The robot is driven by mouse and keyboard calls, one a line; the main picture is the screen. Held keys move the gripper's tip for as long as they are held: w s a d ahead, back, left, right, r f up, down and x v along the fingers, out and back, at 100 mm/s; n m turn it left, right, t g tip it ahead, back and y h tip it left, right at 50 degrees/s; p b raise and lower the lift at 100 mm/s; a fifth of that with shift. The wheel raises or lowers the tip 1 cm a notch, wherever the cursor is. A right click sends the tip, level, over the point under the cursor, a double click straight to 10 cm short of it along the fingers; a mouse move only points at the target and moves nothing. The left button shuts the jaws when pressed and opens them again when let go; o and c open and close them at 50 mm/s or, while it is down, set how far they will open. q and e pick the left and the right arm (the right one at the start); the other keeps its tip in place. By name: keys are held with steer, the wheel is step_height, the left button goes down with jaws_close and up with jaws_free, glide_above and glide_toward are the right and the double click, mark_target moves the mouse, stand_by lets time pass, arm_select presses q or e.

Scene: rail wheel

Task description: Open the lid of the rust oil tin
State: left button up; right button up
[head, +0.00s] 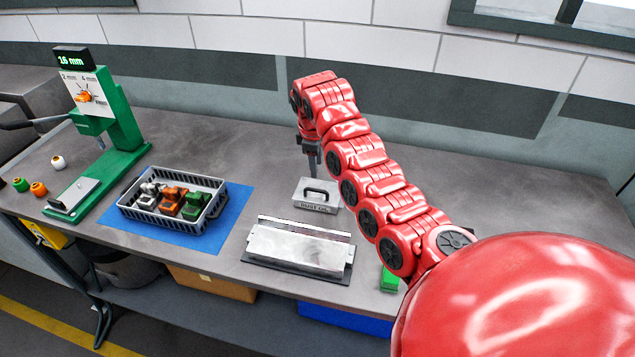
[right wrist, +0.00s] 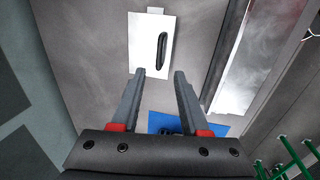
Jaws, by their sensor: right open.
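The rust oil tin (head: 316,206) is a flat grey box on the bench, with lettering on its front. Its lid (head: 304,186) lies flat on top and carries a black handle. In the right wrist view the lid (right wrist: 144,58) is pale, and the handle (right wrist: 162,51) stands toward its right side. My right gripper (head: 312,165) points down just above the tin. In the right wrist view its two fingers (right wrist: 158,76) are apart with nothing between them, and the handle lies beyond the fingertips. My left gripper is not in view.
A metal block on a dark tray (head: 340,279) lies in front of the tin. A grey basket (head: 210,218) with several coloured parts stands on a blue mat (head: 190,239). A green press (head: 118,150) stands at the left. The bench behind the basket is clear.

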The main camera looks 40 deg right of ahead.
mark_target(318, 192)
steer(key=f+p, duration=0.1)
steer(key=f, duration=0.2)
steer(key=d+f+p, duration=0.1)
steer(key=f, duration=0.2)
steer(key=w+f+p, duration=0.1)
steer(key=f, duration=0.2)
steer(key=shift+w+d+f, duration=0.1)
steer(key=shift+d+f, duration=0.25)
steer(key=shift+f, duration=0.45)
jaws_close()
stand_by(0.5)
